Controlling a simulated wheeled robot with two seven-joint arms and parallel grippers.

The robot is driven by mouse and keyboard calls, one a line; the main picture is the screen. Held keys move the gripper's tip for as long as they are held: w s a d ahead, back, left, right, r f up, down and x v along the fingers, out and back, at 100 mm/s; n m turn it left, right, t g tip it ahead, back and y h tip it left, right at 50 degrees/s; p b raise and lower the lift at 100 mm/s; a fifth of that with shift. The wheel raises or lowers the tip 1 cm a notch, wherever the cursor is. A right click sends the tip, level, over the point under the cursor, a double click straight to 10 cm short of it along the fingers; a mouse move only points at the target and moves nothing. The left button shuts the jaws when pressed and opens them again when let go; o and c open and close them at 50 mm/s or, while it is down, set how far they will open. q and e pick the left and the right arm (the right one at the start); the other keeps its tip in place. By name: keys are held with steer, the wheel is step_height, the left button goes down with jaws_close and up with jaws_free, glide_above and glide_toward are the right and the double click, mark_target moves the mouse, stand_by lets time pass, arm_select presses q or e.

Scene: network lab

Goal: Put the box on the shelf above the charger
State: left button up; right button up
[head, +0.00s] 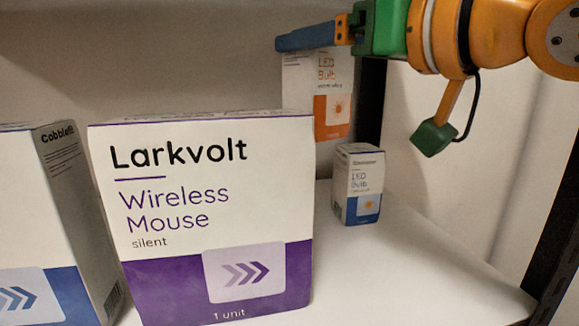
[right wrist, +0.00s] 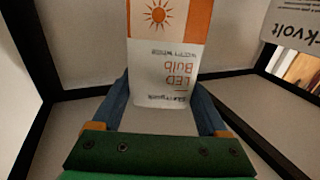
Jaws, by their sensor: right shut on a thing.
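An orange and white LED Bulb box (head: 303,78) is held by my right gripper (head: 284,42) at the back of a white shelf (head: 415,262). The blue fingers cross the top of the box, and it hangs roughly upright below them. In the right wrist view the box (right wrist: 165,70) sits between the two blue fingers (right wrist: 160,94), its print upside down. The box's lower edge appears above the shelf surface; I cannot tell the exact gap. I cannot make out a charger in either view. My left gripper is out of view.
A large purple and white Wireless Mouse box (head: 205,215) stands in front, beside a Cobblefit box (head: 70,190) at left. A small blue and white LED Bulb box (head: 358,185) stands behind it. Black posts (head: 560,220) edge the shelf. The shelf's right front is clear.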

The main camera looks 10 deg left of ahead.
steer(key=f, duration=0.3)
steer(key=w+a+f, duration=0.1)
steer(key=f, duration=0.2)
steer(key=w+f, duration=0.1)
steer(key=f, duration=0.2)
steer(key=shift+a+f, duration=0.1)
steer(key=shift+a, duration=0.05)
steer(key=f, duration=0.5)
steer(key=shift+s+f, duration=0.25)
steer(key=shift+f, duration=0.15)
steer(key=o, duration=1.1)
steer(key=shift+c, duration=0.2)
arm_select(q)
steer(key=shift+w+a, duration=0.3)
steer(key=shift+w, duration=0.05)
arm_select(e)
steer(key=shift+s+r, duration=0.1)
steer(key=shift+s, duration=0.05)
arm_select(q)
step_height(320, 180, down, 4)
steer(key=b, duration=0.3)
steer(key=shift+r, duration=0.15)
arm_select(e)
steer(key=v, duration=1.2)
steer(key=shift+d+r, duration=0.2)
